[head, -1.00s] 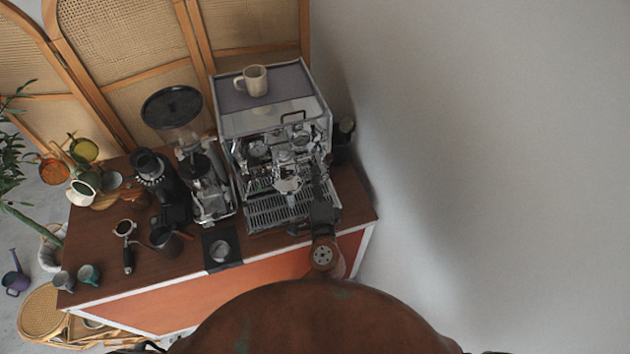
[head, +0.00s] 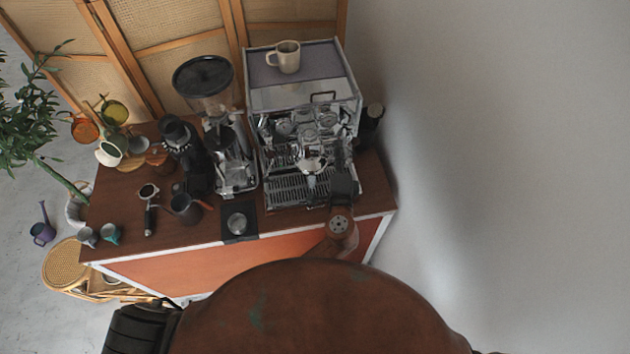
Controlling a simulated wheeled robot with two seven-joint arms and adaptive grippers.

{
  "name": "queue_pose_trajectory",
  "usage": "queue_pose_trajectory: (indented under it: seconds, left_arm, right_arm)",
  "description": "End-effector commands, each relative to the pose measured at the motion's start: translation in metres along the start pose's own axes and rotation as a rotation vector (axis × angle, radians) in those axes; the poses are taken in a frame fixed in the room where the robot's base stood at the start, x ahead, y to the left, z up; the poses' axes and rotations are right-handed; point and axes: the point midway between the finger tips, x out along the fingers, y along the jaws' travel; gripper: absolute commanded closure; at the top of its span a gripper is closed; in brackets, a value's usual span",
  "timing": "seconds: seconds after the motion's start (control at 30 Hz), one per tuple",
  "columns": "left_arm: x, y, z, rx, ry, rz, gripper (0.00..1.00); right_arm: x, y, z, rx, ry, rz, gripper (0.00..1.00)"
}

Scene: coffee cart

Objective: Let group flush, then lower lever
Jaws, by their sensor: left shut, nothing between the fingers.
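The espresso machine (head: 303,95) stands at the right end of the cart, its chrome front facing me. Its group head (head: 312,165) is at the middle of the front, above the drip tray (head: 292,190). No portafilter can be made out in it. The lever is too small and too covered to make out, and I cannot tell whether water runs. My left gripper (head: 344,172) is shut and empty at the machine's right front, just right of the group; I cannot tell whether it touches anything. The portafilter (head: 150,208) lies on the counter at left. My right gripper is not in view.
A beige cup (head: 285,57) stands on the machine. A grinder (head: 233,165) stands left of it, with a tamping mat (head: 239,223) in front. A dark pitcher (head: 186,207) and small cups (head: 110,234) stand further left. The wall (head: 510,150) is close on the right.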

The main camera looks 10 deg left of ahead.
Motion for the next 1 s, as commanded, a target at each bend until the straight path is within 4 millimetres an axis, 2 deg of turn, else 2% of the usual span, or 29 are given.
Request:
queue_pose_trajectory:
  seconds: [0.27,1.0]
  left_arm:
    - [0.0,0.006,0.0,0.0,0.0,0.0,1.0]
    - [0.0,0.071,0.0,0.0,-0.001,0.001,1.0]
  right_arm:
    - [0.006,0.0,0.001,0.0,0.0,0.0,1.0]
    - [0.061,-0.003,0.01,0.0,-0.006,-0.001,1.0]
